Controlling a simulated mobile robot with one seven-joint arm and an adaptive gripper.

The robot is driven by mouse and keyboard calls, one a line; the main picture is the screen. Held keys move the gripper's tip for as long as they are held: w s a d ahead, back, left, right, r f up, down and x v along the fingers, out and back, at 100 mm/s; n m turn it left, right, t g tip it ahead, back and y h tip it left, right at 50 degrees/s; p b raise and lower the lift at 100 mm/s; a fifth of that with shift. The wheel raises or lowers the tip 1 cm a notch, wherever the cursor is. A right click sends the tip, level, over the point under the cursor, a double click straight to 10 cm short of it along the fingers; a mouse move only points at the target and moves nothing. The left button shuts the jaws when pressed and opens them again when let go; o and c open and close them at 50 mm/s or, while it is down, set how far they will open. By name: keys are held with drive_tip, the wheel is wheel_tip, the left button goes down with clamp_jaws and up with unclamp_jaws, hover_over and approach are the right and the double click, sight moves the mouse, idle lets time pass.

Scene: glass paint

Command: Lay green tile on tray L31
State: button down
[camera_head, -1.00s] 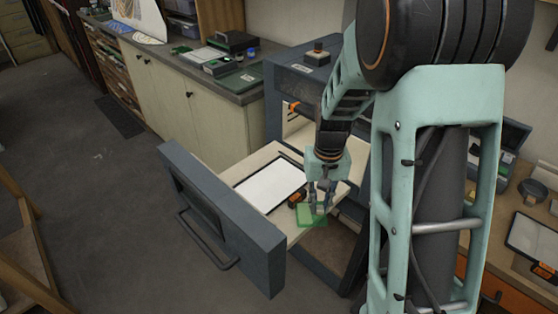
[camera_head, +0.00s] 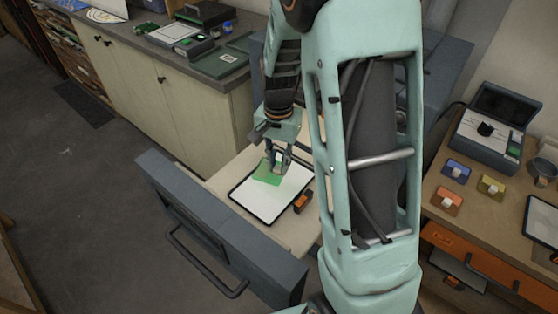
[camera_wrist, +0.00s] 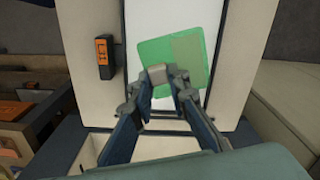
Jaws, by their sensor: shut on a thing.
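The green glass tile (camera_head: 267,173) is over the far part of the white, black-rimmed tray (camera_head: 262,207) in the pulled-out drawer. My gripper (camera_head: 280,170) is shut on the pale knob on top of the tile. In the wrist view the tile (camera_wrist: 192,52) lies slightly turned against the tray (camera_wrist: 138,28) and its right edge reaches about the tray's right rim. I cannot tell whether the tile touches the tray. An orange-and-black marker block (camera_head: 303,202) sits beside the tray; it also shows in the wrist view (camera_wrist: 104,57).
The grey drawer front (camera_head: 215,230) stands up at the near left of the tray. A bench on the right holds blue (camera_head: 457,170), yellow (camera_head: 491,186) and orange (camera_head: 447,201) tiles with pale knobs and an open case (camera_head: 495,130). A cabinet counter stands behind.

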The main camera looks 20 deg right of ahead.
sight(281, 188)
drive_tip(key=m, duration=0.3)
drive_tip(key=shift+s+d+m, duration=0.1)
drive_tip(key=shift+d+m, duration=0.2)
drive_tip(key=shift+f+b, duration=2.55)
drive_tip(key=shift+f, duration=0.75)
drive_tip(key=shift+f, duration=0.1)
drive_tip(key=c, duration=1.8)
unclamp_jaws()
drive_tip(key=shift+o, duration=0.2)
drive_tip(key=shift+r+p, duration=2.7)
drive_tip(key=shift+r, duration=0.85)
